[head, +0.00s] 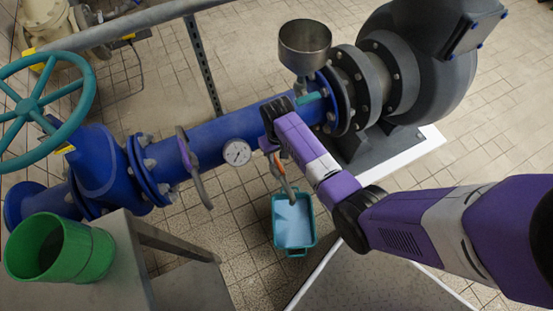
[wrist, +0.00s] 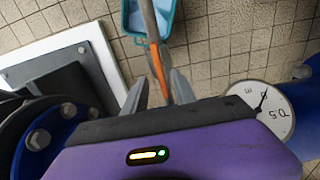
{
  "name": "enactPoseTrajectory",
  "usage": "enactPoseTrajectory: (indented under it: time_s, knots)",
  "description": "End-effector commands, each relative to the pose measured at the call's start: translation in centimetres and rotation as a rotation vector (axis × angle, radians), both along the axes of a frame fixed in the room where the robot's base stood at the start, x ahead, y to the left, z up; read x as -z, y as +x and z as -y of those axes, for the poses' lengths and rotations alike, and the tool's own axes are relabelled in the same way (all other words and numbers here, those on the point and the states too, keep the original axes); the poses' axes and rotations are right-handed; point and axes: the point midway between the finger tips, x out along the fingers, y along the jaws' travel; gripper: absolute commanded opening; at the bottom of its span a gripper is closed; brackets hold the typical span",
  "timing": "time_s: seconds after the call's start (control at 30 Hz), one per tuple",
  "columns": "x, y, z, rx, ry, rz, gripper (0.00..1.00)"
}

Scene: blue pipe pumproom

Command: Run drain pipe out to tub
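A grey drain pipe with an orange section (head: 279,162) hangs below the blue pipe in the head view, partly hidden by my arm. In the wrist view the drain pipe (wrist: 156,62) runs down from the top edge between my fingers. My gripper (wrist: 159,82) is open, its two grey fingers on either side of the orange part, with small gaps visible. Whether a finger touches it I cannot tell. In the head view my fingers are largely hidden by the arm. The teal tub (head: 293,243) stands on the floor below; its edge (wrist: 168,36) shows in the wrist view.
The blue pipe (head: 218,146) carries a round gauge (head: 237,152) and a purple-grey lever (head: 190,165). A metal funnel (head: 305,45) stands above it. A dark pump (head: 420,70), green bucket (head: 62,250) and teal handwheel (head: 40,100) stand around. Tiled floor surrounds the tub.

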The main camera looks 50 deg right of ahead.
Motion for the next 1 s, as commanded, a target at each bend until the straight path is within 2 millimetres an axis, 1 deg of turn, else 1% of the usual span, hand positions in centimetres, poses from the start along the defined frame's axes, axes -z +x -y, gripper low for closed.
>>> enactPoseTrajectory:
  time_s: [0.03,0.13,0.23,0.37,0.6,0.63,0.7,0.8,1.0]
  knots:
    - [1.1,0.0,0.0,0.001,0.001,-0.002,0.33]
    - [2.4,0.0,0.0,0.001,0.0,-0.001,0.33]
    - [3.3,0.0,0.0,0.001,0.0,0.0,0.33]
    - [3.8,0.0,0.0,0.001,0.0,0.001,0.33]
    - [3.9,0.0,0.0,0.0,-0.001,0.002,0.33]
    - [3.9,0.0,0.0,0.0,-0.001,0.002,0.31]
    - [3.8,0.0,0.0,0.0,-0.001,0.002,0.17]
    - [3.8,0.0,0.0,0.0,-0.001,0.002,0.0]
    - [3.8,0.0,0.0,0.0,-0.001,0.002,0.0]
